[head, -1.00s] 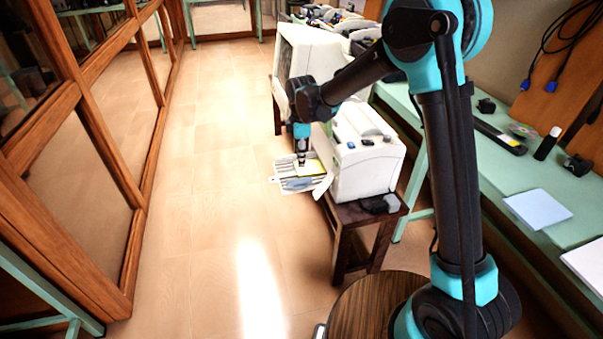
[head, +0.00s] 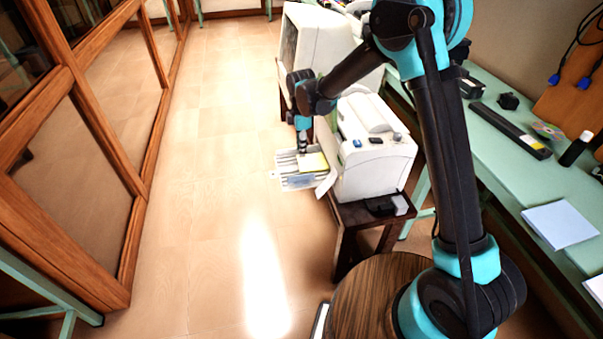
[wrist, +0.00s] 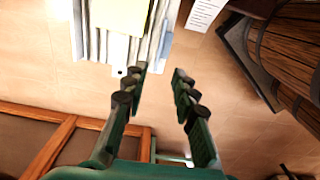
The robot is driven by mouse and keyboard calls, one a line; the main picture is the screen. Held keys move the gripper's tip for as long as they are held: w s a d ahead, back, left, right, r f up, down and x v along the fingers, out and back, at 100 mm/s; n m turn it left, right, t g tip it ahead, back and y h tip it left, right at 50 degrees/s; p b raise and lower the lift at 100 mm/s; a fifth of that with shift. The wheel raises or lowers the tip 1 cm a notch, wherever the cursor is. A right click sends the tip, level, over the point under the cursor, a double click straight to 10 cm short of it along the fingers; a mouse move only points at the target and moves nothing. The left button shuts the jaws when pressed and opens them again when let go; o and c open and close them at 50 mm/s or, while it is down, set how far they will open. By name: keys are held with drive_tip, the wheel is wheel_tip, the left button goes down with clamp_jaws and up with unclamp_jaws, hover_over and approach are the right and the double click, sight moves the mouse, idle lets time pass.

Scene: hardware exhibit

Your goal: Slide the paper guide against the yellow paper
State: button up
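A white printer (head: 366,160) has an open paper tray (head: 281,184) on its left side, out over the floor. Yellow paper (head: 314,161) lies on the tray, with a bluish piece beside it. In the wrist view, the yellow paper (wrist: 148,14) and the ribbed end of the tray (wrist: 94,47) show at the top. My gripper (head: 302,152) is at the tray's far edge in the head view. In the wrist view my gripper (wrist: 160,73) is open and empty, its left fingertip overlapping the tray's end; contact cannot be told. I cannot clearly pick out the paper guide.
The printer stands on a dark wooden stool (head: 347,235). A white monitor (head: 312,50) is behind it. A green table (head: 500,150) with loose items runs along the right. Wood-framed glass cases (head: 85,160) line the left. The floor between is clear.

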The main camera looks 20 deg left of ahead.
sight(301, 178)
wheel_tip(301, 178, down, 13)
drive_tip(key=shift+f, duration=0.15)
drive_tip(key=shift+c, duration=0.5)
clamp_jaws()
